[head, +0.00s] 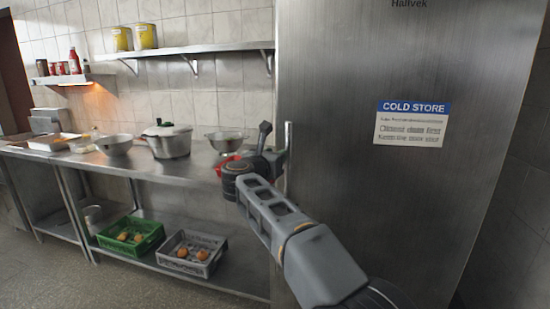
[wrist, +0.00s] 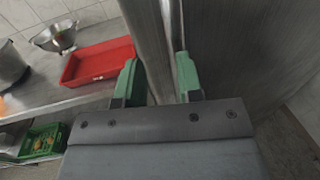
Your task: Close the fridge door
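The fridge door (head: 400,200) is a tall stainless steel panel filling the right of the head view, with a blue and white COLD STORE label (head: 411,124). Its upright bar handle (head: 288,140) is near the door's left edge; the bar also shows in the wrist view (wrist: 175,25). My gripper (head: 273,145) is at the handle's height, beside that edge. In the wrist view its green fingers (wrist: 158,80) are apart, with steel and the bar showing between or just beyond them. Contact with the bar is unclear. I cannot tell how far the door stands open.
A steel counter (head: 200,165) at left holds a lidded pot (head: 168,139), bowls and a red tray (wrist: 98,62) close to my gripper's left. Green (head: 131,235) and grey (head: 192,252) crates sit on its lower shelf. Floor (head: 130,285) in front of the counter is clear.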

